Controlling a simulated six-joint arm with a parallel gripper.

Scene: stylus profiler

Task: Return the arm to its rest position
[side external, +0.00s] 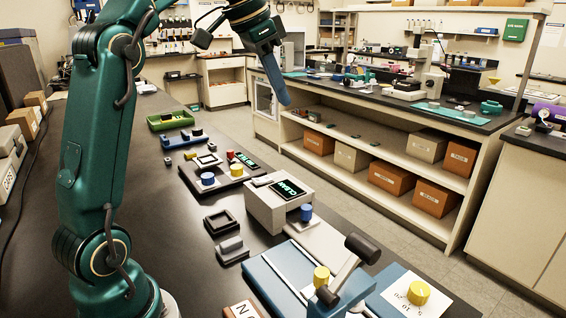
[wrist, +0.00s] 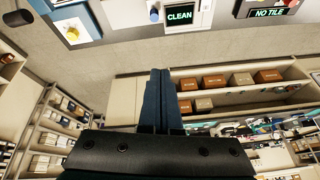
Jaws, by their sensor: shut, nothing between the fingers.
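My gripper (side external: 284,98) is at the top middle of the side view, raised well above the bench and out over its far edge. Its dark blue fingers lie together with nothing between them and point downward. In the wrist view the shut fingers (wrist: 160,75) stick up from the dark mount, with the floor and shelves beyond them. My green arm rises at the left from the black bench (side external: 110,150). The fingers touch nothing.
A white device with a CLEAN display (side external: 287,189) stands on the bench, with a blue-based lever fixture (side external: 270,280) in front. Behind it are a knob panel (side external: 225,185) and a green tray (side external: 170,120). A second bench with boxed shelves (side external: 390,180) stands across the aisle. A NO TILE display (wrist: 270,13) shows in the wrist view.

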